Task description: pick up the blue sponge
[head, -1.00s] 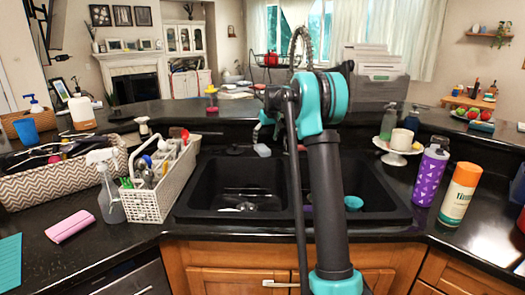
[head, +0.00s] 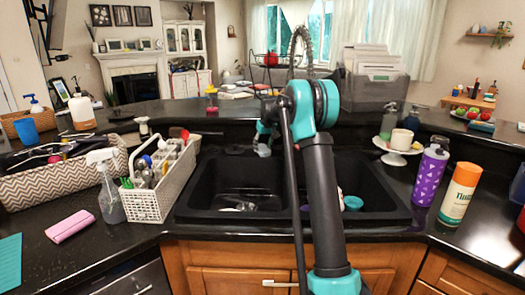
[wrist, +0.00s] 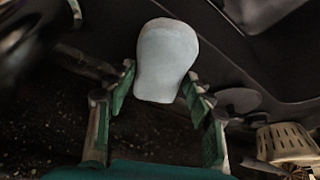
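The blue sponge (wrist: 167,58) is pale blue and rounded with a narrower waist. In the wrist view it lies just beyond and partly between the fingertips. In the head view the sponge (head: 264,150) shows small at the back edge of the sink, below my gripper (head: 264,132). In the wrist view my gripper (wrist: 158,85) is open, with a green-padded finger on each side of the sponge's near end. I cannot tell whether either finger touches it. My arm hides part of the right basin in the head view.
The black double sink (head: 225,210) has some items in its left basin and a teal cup (head: 353,203) in the right. A white utensil caddy (head: 146,204) stands left of it. A purple bottle (head: 430,176) and an orange-white bottle (head: 459,193) stand right.

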